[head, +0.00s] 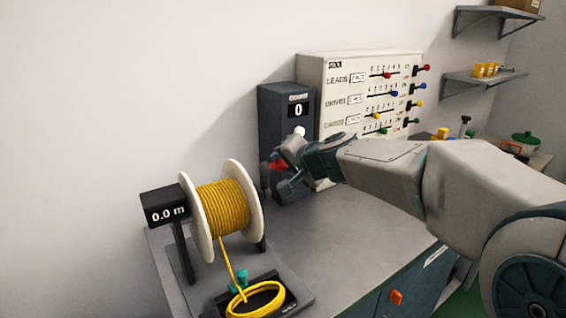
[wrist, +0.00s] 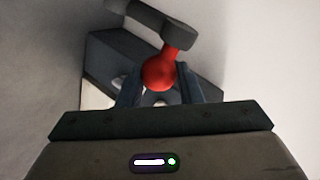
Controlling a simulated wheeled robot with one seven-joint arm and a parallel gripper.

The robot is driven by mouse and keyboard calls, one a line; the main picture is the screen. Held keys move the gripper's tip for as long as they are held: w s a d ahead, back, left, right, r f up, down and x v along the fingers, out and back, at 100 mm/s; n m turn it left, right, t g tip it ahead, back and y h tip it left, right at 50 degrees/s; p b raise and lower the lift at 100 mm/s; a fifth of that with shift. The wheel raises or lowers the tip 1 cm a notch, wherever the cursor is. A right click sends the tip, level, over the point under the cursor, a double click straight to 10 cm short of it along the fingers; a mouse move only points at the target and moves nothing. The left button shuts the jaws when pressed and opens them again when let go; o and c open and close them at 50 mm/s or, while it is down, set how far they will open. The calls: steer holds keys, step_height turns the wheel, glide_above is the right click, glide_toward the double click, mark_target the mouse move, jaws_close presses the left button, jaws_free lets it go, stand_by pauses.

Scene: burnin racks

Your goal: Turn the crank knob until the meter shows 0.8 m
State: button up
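The meter (head: 165,214) beside the yellow cable spool (head: 222,208) reads 0.0 m. No crank knob can be made out on the spool; my view of its far side is blocked. My gripper (head: 280,172) is at the tall dark box (head: 287,118) whose display reads 0. A red ball knob (wrist: 159,72) on a dark grey lever (wrist: 165,22) lies between my fingertips in the wrist view. The fingers are apart with the ball filling most of the gap. I cannot tell whether they press on it.
Yellow cable runs from the spool to a coil (head: 255,299) on the bench front, beside a teal knob (head: 243,278). A cream panel (head: 345,72) with coloured sliders stands behind my arm. Shelves (head: 485,77) are at the right. Bench top (head: 325,235) right of the spool is clear.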

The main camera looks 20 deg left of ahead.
steer(key=shift+x, duration=1.4)
steer(key=shift+r, duration=0.2)
steer(key=x, duration=0.2)
steer(key=shift+w+a+f, duration=0.1)
steer(key=shift+a+f, duration=0.1)
steer(key=shift+f, duration=0.2)
steer(key=shift+f+b, duration=0.1)
steer(key=shift+b, duration=0.2)
